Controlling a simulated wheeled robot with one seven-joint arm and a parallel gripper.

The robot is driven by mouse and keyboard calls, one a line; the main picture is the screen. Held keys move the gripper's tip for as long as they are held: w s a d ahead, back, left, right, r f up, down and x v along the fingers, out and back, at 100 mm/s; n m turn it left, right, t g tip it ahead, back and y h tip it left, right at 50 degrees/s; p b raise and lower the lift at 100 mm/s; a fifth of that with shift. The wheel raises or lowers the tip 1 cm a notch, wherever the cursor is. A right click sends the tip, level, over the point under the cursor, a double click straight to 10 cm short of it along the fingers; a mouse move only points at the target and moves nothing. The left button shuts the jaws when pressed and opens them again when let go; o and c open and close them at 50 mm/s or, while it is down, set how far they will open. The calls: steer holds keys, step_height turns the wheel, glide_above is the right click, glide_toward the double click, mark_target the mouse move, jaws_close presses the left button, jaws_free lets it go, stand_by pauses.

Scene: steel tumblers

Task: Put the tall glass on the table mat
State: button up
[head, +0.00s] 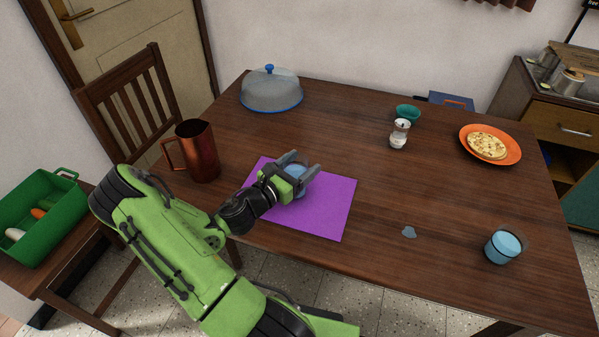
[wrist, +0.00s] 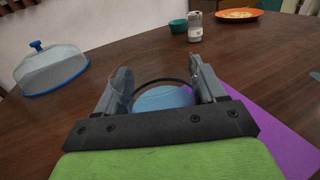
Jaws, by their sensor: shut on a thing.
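The purple table mat (head: 325,208) lies flat at the left front of the table, and its edge shows in the wrist view (wrist: 262,120). My gripper (head: 300,174) is over the mat's back part, shut on a clear glass with blue in it, which I take as the tall glass (head: 297,178). In the wrist view the glass (wrist: 163,98) sits between my two fingers, with its round rim facing the camera. Its lower part is hidden by my gripper, so I cannot tell whether its base touches the mat.
A copper pitcher (head: 197,152) stands left of the mat. A domed cake cover (head: 271,90), shaker (head: 399,135), teal bowl (head: 408,113) and orange plate (head: 515,157) stand farther back.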

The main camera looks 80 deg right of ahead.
steer(key=shift+f, duration=0.2)
steer(key=o, duration=1.3)
steer(key=shift+f, duration=0.15)
